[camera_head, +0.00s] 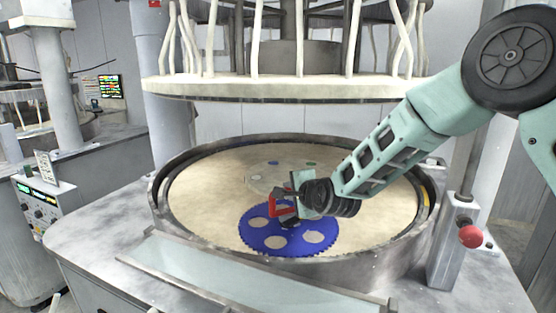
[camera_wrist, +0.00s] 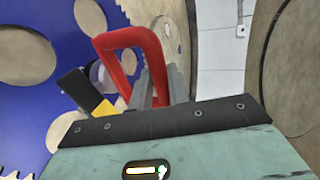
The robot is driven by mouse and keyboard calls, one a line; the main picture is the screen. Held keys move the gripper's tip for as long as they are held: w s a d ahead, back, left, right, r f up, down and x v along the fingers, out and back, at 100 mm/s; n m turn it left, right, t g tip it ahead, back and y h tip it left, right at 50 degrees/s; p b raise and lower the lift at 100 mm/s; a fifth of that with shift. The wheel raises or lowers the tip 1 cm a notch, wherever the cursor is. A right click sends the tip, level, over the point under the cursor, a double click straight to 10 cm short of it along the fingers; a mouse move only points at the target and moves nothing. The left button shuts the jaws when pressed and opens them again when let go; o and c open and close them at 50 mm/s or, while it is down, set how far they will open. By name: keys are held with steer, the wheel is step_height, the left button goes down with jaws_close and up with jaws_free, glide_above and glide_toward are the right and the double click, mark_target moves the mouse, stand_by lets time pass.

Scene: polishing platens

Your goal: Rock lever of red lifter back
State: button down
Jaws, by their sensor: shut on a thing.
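The red lifter (camera_head: 277,206) stands on the blue toothed disc (camera_head: 262,238) at the front of the round platen (camera_head: 205,205). My gripper (camera_head: 291,202) reaches it from the right. In the wrist view, the grey fingers (camera_wrist: 160,86) are closed around one leg of the lifter's red loop handle (camera_wrist: 127,38). A black lever (camera_wrist: 76,86) with a yellow part (camera_wrist: 104,108) sticks out at an angle left of the fingers, apart from them. The lifter's foot is mostly hidden behind my gripper in the wrist view.
A raised metal rim (camera_head: 160,205) surrounds the platen. A large upper plate (camera_head: 290,88) hangs above it. A red knob (camera_head: 471,236) on a post stands at the right. A pale tray (camera_head: 230,270) lies along the front. Small coloured discs (camera_head: 311,164) lie farther back on the platen.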

steer(key=shift+r, duration=0.2)
steer(key=shift+r, duration=0.1)
step_height(320, 180, up, 7)
steer(key=p, duration=0.3)
stand_by(1.6)
stand_by(0.3)
steer(key=s+a+b, duration=0.2)
steer(key=s+b, duration=0.3)
steer(key=s, duration=2.7)
steer(key=shift+a+f, duration=0.2)
steer(key=shift+a, duration=0.15)
stand_by(3.1)
